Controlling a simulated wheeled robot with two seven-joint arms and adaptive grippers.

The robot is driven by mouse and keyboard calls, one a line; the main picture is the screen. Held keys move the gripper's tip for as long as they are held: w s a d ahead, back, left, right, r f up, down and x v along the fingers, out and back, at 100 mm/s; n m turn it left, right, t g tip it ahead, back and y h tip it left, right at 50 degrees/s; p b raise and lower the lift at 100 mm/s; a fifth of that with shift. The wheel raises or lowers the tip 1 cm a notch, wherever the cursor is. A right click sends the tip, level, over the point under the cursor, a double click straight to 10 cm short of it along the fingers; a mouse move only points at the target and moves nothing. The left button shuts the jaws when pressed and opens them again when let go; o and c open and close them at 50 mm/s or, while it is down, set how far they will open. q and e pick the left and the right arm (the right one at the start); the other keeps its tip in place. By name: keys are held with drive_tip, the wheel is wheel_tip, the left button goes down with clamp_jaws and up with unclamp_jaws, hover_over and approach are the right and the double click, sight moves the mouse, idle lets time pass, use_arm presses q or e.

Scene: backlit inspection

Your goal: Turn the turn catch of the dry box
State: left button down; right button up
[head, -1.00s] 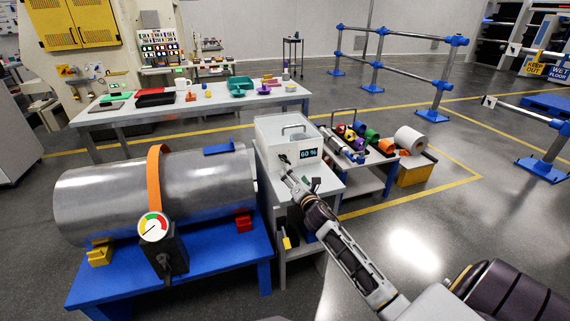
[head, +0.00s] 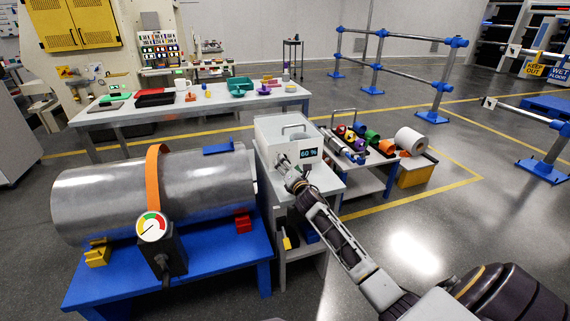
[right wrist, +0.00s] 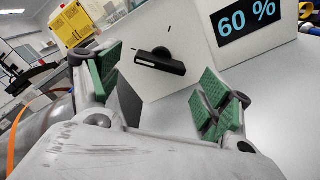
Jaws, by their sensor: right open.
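The dry box (head: 283,133) is a pale box with a handle on its lid, standing on a small grey table; its front carries a 60 % display (head: 309,154). In the right wrist view its white front face (right wrist: 196,73) shows the turn catch (right wrist: 160,62), a black bar on a round hub, tilted slightly from horizontal. My right gripper (right wrist: 160,88) is open, its green-padded fingers to either side of the catch and short of it, nothing between them. In the head view the right gripper (head: 287,170) is at the box front and largely hides the catch. My left gripper is out of view.
A large metal cylinder (head: 120,195) with an orange strap and gauge lies on a blue stand (head: 225,250) to the left. A long table with trays stands behind.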

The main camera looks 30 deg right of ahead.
drive_tip(key=shift+x, duration=1.25)
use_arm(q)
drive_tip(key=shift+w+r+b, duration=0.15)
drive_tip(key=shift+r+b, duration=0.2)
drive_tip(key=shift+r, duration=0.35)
use_arm(e)
drive_tip(key=shift+w+d, duration=0.1)
drive_tip(key=shift+w, duration=0.35)
drive_tip(key=c, duration=1)
